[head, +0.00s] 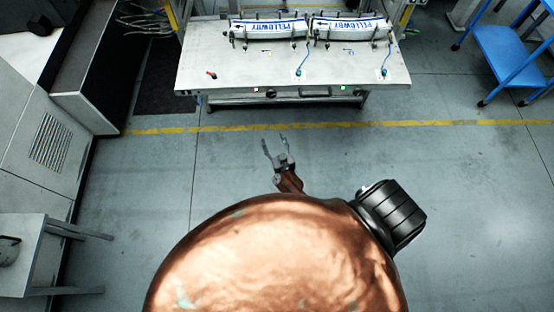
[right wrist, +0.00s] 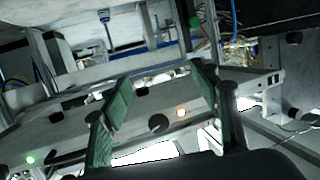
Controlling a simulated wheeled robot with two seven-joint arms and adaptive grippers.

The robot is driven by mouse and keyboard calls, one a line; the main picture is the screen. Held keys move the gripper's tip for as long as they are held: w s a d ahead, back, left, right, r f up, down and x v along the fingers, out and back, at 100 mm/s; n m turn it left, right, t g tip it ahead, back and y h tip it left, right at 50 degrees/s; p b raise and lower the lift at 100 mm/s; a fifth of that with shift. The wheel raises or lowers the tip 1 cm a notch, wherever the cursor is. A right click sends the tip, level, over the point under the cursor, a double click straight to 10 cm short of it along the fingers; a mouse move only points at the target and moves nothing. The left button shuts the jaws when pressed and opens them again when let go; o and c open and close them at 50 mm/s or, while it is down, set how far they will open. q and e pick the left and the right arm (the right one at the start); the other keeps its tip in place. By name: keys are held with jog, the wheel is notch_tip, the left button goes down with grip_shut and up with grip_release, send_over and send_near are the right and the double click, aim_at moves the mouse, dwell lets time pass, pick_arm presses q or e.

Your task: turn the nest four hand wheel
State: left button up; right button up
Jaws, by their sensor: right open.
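The grey bench (head: 220,72) stands ahead, carrying two white rolls with blue lettering, the left roll (head: 268,29) and the right roll (head: 348,27). A small round black knob (head: 270,94) sits on the bench's front edge beside an amber light (head: 256,90). A black round knob (right wrist: 158,123) and amber light (right wrist: 181,112) also show in the right wrist view. I cannot tell which part is the nest four hand wheel. My right gripper (head: 274,141) is open and empty, short of the bench front. Its green-padded fingers (right wrist: 160,88) stand apart around the knob's direction, not touching it. My left gripper is out of view.
A green light (head: 344,88) and a dark bar (head: 315,92) are on the bench front. Blue-handled parts (head: 298,72) stand on the bench top. A blue cart (head: 510,55) is at right, grey cabinets (head: 45,145) at left. The floor before the bench is clear.

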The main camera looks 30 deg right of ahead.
aim_at(271, 95)
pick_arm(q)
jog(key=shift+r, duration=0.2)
pick_arm(e)
jog(key=s+a+f+n+g+y, duration=0.1)
jog(key=s+a+f+y, duration=0.1)
jog(key=s+f, duration=0.4)
jog(key=shift+f+g, duration=0.4)
jog(key=shift+f, duration=0.1)
dwell(0.4)
